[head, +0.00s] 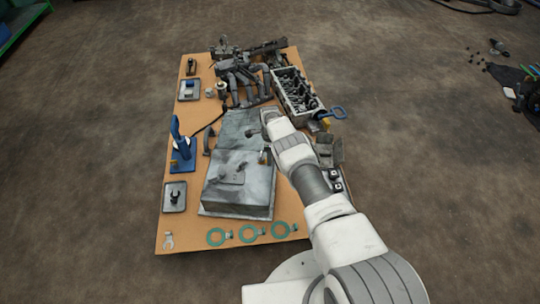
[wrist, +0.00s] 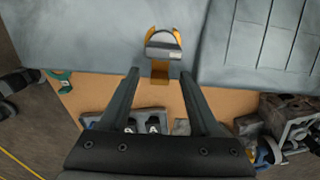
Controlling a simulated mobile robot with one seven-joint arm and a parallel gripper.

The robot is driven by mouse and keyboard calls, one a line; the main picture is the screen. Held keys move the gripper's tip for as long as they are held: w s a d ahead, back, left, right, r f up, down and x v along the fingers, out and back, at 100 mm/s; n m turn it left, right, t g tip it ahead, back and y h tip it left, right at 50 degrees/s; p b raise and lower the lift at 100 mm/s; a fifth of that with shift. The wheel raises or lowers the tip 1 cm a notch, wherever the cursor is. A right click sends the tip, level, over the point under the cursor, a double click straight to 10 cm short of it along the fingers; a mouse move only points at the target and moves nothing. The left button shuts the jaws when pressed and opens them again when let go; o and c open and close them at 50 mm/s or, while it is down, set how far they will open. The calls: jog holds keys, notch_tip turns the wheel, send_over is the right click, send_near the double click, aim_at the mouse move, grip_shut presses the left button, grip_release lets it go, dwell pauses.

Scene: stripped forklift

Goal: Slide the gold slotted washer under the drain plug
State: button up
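In the wrist view, the drain plug (wrist: 163,41) is a short grey cylinder on a grey metal surface (wrist: 85,35). The gold slotted washer (wrist: 160,69) has its two prongs on either side of the plug and its tab pointing toward my gripper (wrist: 158,72). Whether it is fully seated under the plug's head I cannot tell. My gripper is open, one finger on each side of the tab with visible gaps.
A large grey metal cover (head: 240,185) lies nearer on the wooden board (head: 185,235). An engine block (head: 297,95) with a blue-handled tool (head: 333,113) stands on the right. A blue upright tool (head: 180,145) is on the left. Green rings (head: 250,233) lie along the front edge.

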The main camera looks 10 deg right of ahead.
notch_tip(320, 180, up, 17)
jog(key=p, duration=0.9)
jog(key=shift+r, duration=0.2)
